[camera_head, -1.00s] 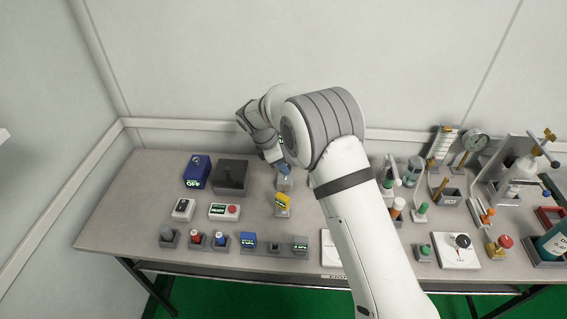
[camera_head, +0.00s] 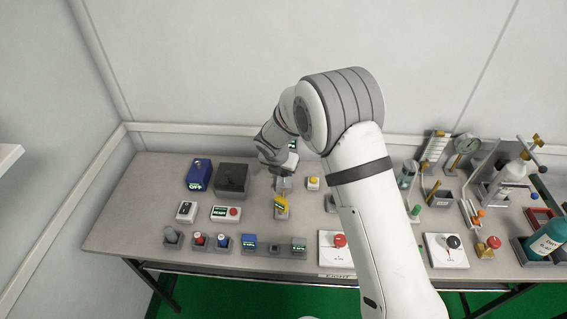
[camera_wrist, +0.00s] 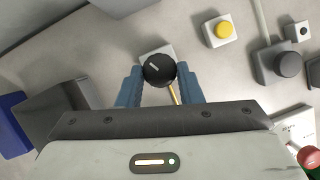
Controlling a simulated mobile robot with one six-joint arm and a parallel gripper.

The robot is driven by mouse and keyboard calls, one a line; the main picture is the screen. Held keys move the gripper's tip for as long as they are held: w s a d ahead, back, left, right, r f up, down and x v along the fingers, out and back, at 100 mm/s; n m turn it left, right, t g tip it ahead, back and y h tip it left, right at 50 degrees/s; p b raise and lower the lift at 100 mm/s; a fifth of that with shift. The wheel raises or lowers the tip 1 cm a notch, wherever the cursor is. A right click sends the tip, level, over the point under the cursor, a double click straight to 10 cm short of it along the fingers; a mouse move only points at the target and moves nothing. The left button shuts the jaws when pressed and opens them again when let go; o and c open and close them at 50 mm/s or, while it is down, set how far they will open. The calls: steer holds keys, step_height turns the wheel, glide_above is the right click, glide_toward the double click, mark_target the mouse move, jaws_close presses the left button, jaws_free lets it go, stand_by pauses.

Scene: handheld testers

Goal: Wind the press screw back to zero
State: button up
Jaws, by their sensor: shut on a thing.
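In the wrist view a round black knob (camera_wrist: 159,72) with a white mark on top sits on a pale grey block (camera_wrist: 150,50). The blue fingers of my gripper (camera_wrist: 160,80) stand on either side of the knob and are shut on it. A thin yellow strip shows below the knob, between the fingers. In the head view my gripper (camera_head: 277,168) is low over the same block (camera_head: 284,184), and my wrist hides the knob. I cannot tell from the views whether this knob is the press screw, and no zero scale is readable.
A dark grey box (camera_head: 232,180) and a blue tester (camera_head: 199,175) stand to the left. A yellow button box (camera_head: 313,183) is close on the right. My arm hides the middle of the bench.

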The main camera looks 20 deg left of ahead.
steer(key=n+p, duration=0.1)
steer(key=p, duration=0.1)
steer(key=n+y+p, duration=0.1)
steer(key=p, duration=0.1)
steer(key=n+p, duration=0.2)
steer(key=p, duration=0.1)
steer(key=shift+d+r+y, duration=0.25)
steer(key=shift+d+y, duration=0.05)
steer(key=shift+d, duration=0.1)
steer(key=n+p, duration=0.1)
steer(key=p, duration=0.2)
steer(key=shift+f+n+g+y, duration=0.15)
steer(key=shift+n+g+y, duration=0.15)
steer(key=shift+f+n+p, duration=0.15)
steer(key=shift+n+p, duration=0.25)
steer(key=shift+p, duration=0.5)
steer(key=shift+f, duration=0.1)
steer(key=o, duration=0.9)
steer(key=shift+w, duration=0.2)
steer(key=shift+o, duration=0.4)
steer(key=shift+s+a, duration=0.1)
